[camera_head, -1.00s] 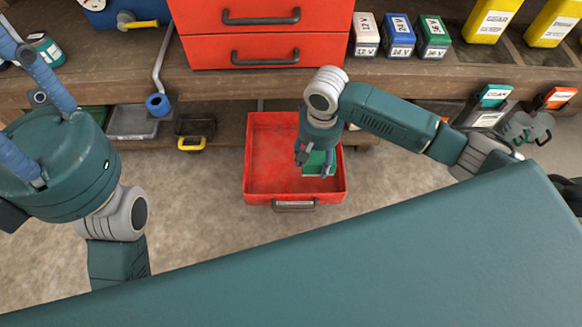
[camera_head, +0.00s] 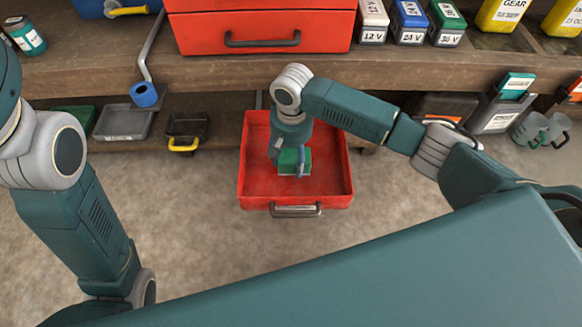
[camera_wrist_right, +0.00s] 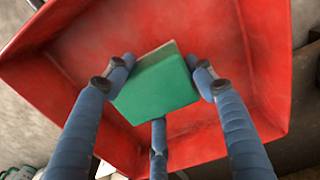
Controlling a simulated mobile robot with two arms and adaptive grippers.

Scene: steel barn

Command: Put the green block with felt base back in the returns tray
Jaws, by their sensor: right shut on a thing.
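The green block (camera_head: 295,157) is held in my right gripper (camera_head: 291,167), whose blue fingers close around it. In the right wrist view the block (camera_wrist_right: 160,88) sits between the fingers of the gripper (camera_wrist_right: 161,77), with a thin beige edge along its far top side, perhaps the felt. Below the block is an open red tray (camera_head: 337,190) with a front handle; it also fills much of the wrist view (camera_wrist_right: 225,70). I cannot tell whether the block touches the tray floor.
A wooden bench (camera_head: 205,75) with a red drawer unit (camera_head: 190,33) stands behind the tray. Its lower shelf carries a grey tray (camera_head: 125,123) and a black bin (camera_head: 187,125). Labelled battery boxes (camera_head: 409,22) stand above. The floor beside the red tray is clear.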

